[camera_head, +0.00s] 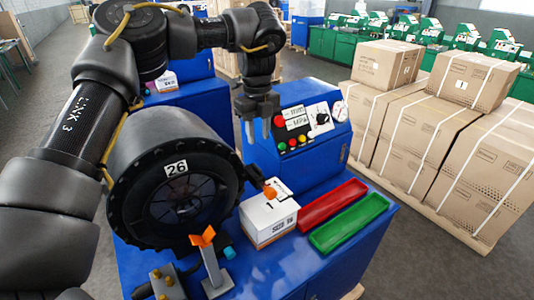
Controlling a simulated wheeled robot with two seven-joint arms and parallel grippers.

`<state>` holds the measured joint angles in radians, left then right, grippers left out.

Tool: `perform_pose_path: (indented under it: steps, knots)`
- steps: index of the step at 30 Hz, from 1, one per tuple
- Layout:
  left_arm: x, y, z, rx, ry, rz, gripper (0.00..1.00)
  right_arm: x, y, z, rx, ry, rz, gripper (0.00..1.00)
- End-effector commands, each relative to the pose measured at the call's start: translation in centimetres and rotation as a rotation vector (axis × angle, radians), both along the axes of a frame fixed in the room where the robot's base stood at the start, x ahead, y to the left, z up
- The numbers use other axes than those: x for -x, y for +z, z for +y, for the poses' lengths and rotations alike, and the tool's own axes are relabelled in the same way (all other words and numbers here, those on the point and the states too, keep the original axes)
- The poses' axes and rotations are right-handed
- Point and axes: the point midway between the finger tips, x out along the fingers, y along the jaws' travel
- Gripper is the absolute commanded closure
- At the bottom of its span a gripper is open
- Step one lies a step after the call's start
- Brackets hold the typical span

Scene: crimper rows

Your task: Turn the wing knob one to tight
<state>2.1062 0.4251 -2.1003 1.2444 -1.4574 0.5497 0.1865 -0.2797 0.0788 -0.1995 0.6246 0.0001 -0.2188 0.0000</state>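The crimper is a blue machine with a big round black head (178,190) marked 26. Its sloped panel has a black knob (322,118) on a white plate. An orange winged piece (203,238) stands on a grey post at the front, and a smaller orange piece (270,192) sits at the head's right edge. I cannot tell which of these is the wing knob. My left gripper (258,130) points down behind the head, left of the panel. Its two fingers are apart with nothing visible between them. My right gripper is out of view.
A white box (268,219), a red tray (333,204) and a green tray (350,222) are right of the head. Strapped cartons (430,135) stand on a pallet at right.

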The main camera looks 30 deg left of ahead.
Motion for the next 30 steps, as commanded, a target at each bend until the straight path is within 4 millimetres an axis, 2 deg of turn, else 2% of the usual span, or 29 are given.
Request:
perform_pose_path:
  steps: [5, 11, 14, 22, 26, 30]
  knots:
    - [0.0, 0.2, 0.4, -0.006, 0.008, 0.002, 0.67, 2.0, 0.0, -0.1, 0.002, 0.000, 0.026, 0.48]
    - [-0.2, -1.7, 0.4, -0.004, 0.006, 0.009, 0.67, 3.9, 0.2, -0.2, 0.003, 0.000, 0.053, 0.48]
    - [-0.2, -3.5, 0.3, -0.003, 0.006, 0.010, 0.67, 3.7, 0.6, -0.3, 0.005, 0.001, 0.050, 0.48]
    - [-0.1, -8.3, 0.2, -0.003, 0.005, 0.009, 0.67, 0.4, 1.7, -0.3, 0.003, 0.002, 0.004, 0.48]
    - [-0.2, -9.7, 0.2, -0.005, 0.004, 0.008, 0.67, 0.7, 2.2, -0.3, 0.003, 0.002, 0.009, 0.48]
    - [-0.2, -10.6, 0.1, -0.004, 0.004, 0.006, 0.67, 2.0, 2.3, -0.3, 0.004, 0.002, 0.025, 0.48]
